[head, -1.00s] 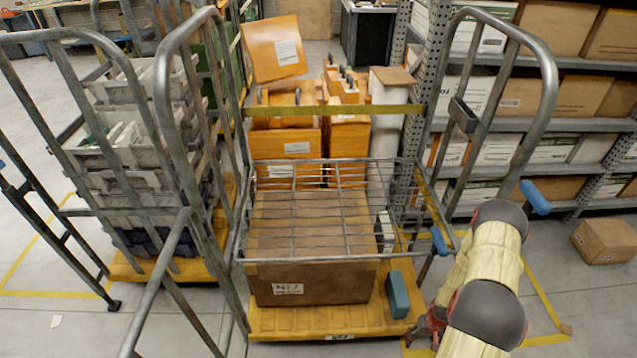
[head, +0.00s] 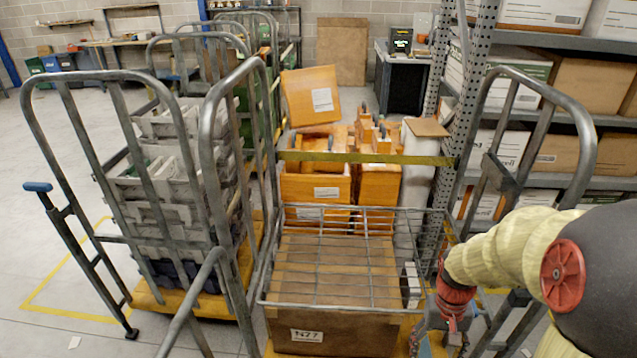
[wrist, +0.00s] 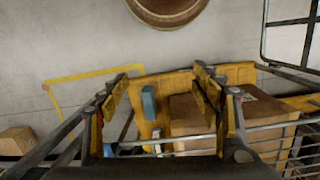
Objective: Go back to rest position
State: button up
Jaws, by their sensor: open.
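My gripper (head: 432,330) shows at the lower right of the head view, beside the right side of the wire-gated cart; its fingers are partly hard to make out there. In the wrist view my gripper (wrist: 160,76) has its two fingers wide apart, with nothing held between them. Below and beyond the fingers are the yellow cart deck (wrist: 235,72), a blue block (wrist: 149,103) and a large cardboard box (wrist: 185,118). The same cardboard box (head: 308,330) shows under the wire grid in the head view.
A roll cage (head: 215,120) with stacked grey crates (head: 160,190) stands at the left. Orange boxes (head: 310,100) stand behind the cart. Shelving with cartons (head: 570,95) and the cart's right tubular frame (head: 590,150) are close to my arm. Open floor lies at the left.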

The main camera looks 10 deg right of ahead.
jog(key=s+a+r+n+t, duration=0.2)
jog(key=a+r, duration=0.5)
jog(key=r, duration=0.4)
jog(key=s+a+r+n+t+p, duration=0.1)
jog(key=s+a+r+n+t, duration=0.1)
jog(key=a+r+t, duration=0.3)
jog(key=s+a+r, duration=0.1)
jog(key=a+r, duration=0.2)
jog(key=r, duration=0.4)
jog(key=shift+a+r, duration=0.2)
jog(key=shift+r, duration=0.05)
jog(key=shift+c, duration=0.6)
